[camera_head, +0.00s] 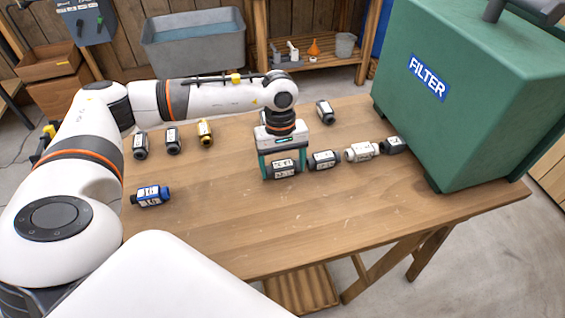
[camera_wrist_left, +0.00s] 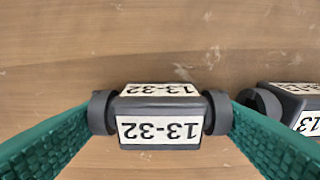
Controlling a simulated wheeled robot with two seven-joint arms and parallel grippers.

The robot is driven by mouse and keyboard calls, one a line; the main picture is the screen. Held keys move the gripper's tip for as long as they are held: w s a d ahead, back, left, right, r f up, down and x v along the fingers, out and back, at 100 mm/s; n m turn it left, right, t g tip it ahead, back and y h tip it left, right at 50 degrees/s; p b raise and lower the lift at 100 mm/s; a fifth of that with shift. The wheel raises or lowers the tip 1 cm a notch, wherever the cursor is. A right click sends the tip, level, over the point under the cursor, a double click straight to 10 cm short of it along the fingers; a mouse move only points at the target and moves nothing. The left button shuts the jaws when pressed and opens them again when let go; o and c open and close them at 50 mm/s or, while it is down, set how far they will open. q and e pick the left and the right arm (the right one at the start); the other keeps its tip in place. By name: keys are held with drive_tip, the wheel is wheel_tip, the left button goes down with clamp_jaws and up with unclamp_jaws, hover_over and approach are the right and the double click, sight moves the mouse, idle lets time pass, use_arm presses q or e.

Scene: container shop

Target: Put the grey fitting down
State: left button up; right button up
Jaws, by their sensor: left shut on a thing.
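The grey fitting (camera_head: 284,169) is a dark grey body with ribbed round ends and white labels. In the left wrist view the grey fitting (camera_wrist_left: 160,118) reads 13-32, upside down, on two faces. My left gripper (camera_head: 283,165) points down with its green fingers shut on the fitting's two ends. The fitting is level, at or just above the wooden table (camera_head: 230,232); I cannot tell if it touches. Another dark grey fitting (camera_head: 323,160) lies close to its right, and also shows at the right of the wrist view (camera_wrist_left: 296,104). My right gripper is not in view.
A white fitting (camera_head: 362,151) and a dark one (camera_head: 393,145) continue the row toward the green FILTER housing (camera_head: 470,95). Several fittings, one yellow (camera_head: 205,132), one blue (camera_head: 151,195), lie left. The table's front middle is clear.

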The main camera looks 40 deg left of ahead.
use_arm(q)
drive_tip(key=o, duration=0.7)
drive_tip(key=shift+f, duration=0.1)
drive_tip(key=shift+r, duration=0.4)
drive_tip(key=r, duration=0.3)
drive_tip(key=a+r, duration=0.1)
drive_tip(key=r, duration=0.3)
drive_tip(key=w+r, duration=0.1)
drive_tip(key=r, duration=0.3)
drive_tip(key=shift+a+r, duration=0.2)
drive_tip(key=shift+r, duration=0.05)
